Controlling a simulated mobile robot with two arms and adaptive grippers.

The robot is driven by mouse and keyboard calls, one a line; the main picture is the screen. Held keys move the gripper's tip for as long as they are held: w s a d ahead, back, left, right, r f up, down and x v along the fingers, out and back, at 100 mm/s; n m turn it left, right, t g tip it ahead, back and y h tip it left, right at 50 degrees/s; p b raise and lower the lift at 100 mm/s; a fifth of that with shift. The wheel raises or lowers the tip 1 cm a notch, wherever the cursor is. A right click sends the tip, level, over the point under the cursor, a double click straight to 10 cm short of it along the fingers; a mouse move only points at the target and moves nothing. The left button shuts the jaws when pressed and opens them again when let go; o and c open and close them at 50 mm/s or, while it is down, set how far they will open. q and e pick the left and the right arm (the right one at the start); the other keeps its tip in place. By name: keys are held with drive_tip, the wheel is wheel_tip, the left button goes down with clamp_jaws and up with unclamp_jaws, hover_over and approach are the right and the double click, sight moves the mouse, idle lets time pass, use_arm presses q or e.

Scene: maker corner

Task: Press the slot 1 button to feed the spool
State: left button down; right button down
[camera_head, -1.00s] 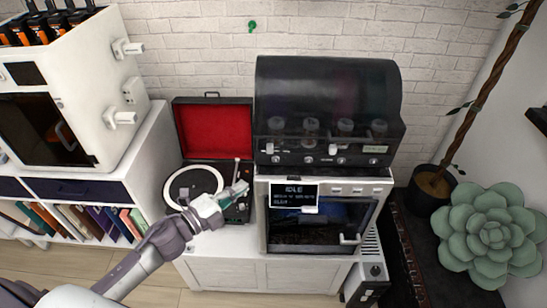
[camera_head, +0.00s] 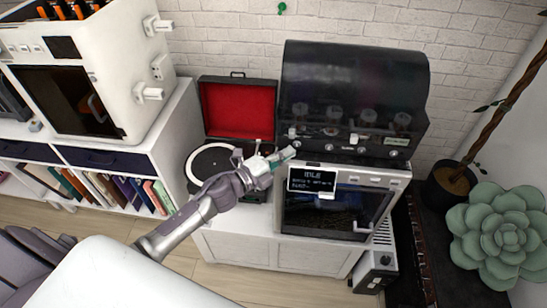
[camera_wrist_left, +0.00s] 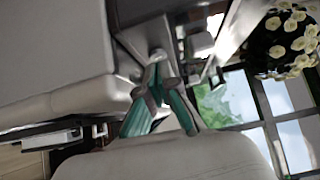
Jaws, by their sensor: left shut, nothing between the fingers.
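The dark multi-spool feeder box (camera_head: 352,75) with a curved smoky lid stands on top of the white printer. Several spools show dimly behind its front, with a row of small round pale buttons below, such as the rightmost one (camera_head: 393,153). My left gripper (camera_head: 287,154) is shut and empty, its tip at the lower left of the feeder's front, by the left end of the button row. It hides that corner, so I cannot tell whether it touches a button. In the left wrist view the teal-grey fingers (camera_wrist_left: 158,62) meet at their tips. My right gripper is out of view.
The white printer (camera_head: 402,180) carries a screen (camera_head: 313,180) reading IDLE. An open red-lined record player (camera_head: 240,108) stands to its left. A white cabinet machine (camera_head: 120,100) is at far left, a green succulent (camera_head: 495,230) at right.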

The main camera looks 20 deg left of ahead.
use_arm(q)
drive_tip(key=shift+x, duration=0.8)
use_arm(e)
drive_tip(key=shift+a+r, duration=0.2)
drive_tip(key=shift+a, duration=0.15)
use_arm(q)
drive_tip(key=shift+w+a, duration=0.2)
drive_tip(key=shift+w, duration=0.3)
drive_tip(key=shift+w+a+r, duration=0.15)
drive_tip(key=shift+r, duration=0.15)
drive_tip(key=shift+a, duration=0.2)
drive_tip(key=v, duration=0.8)
drive_tip(key=shift+s+d+f, duration=0.25)
drive_tip(key=shift+d+f, duration=0.05)
drive_tip(key=shift+d, duration=0.1)
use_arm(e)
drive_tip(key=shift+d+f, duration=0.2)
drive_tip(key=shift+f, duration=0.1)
